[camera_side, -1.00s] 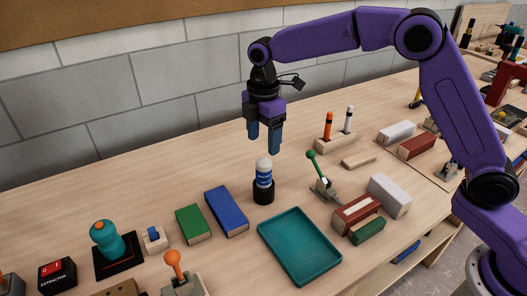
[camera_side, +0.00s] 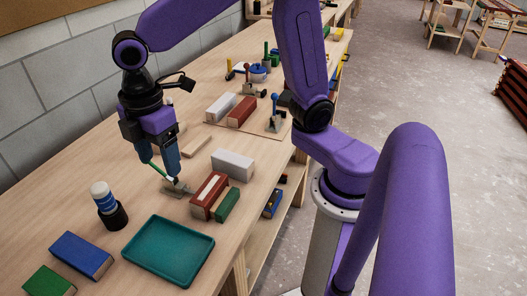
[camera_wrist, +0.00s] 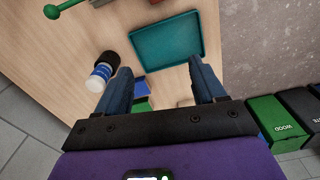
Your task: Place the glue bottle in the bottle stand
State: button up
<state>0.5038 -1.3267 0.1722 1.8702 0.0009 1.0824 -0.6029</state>
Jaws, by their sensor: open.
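The glue bottle (camera_side: 101,192), white with a blue label, stands in the round black bottle stand (camera_side: 115,215), left of the teal tray in the side view. Its lower end is hidden inside the stand. In the wrist view the bottle (camera_wrist: 97,79) and the stand (camera_wrist: 109,60) show just left of the left finger. My gripper (camera_side: 158,166) is up and to the right of the bottle in the side view, apart from it. In the wrist view my gripper (camera_wrist: 160,66) has its fingers wide apart with nothing between them.
A teal tray (camera_side: 168,249) lies right of the stand. A green-handled clamp (camera_side: 176,187) is close by my fingers in the picture. Red (camera_side: 208,194), green and white blocks lie to the right. Blue (camera_side: 80,255) and green blocks lie at lower left.

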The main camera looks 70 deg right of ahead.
jog(key=s+d+f+m, duration=0.1)
jog(key=s+d+m, duration=0.1)
jog(key=s+d, duration=0.4)
jog(key=s+d+f+m, duration=0.1)
jog(key=s+d, duration=0.5)
jog(key=s, duration=0.6)
jog(key=shift+d+f+m, duration=0.25)
jog(key=shift+f+m, duration=0.15)
jog(key=shift+f, duration=0.35)
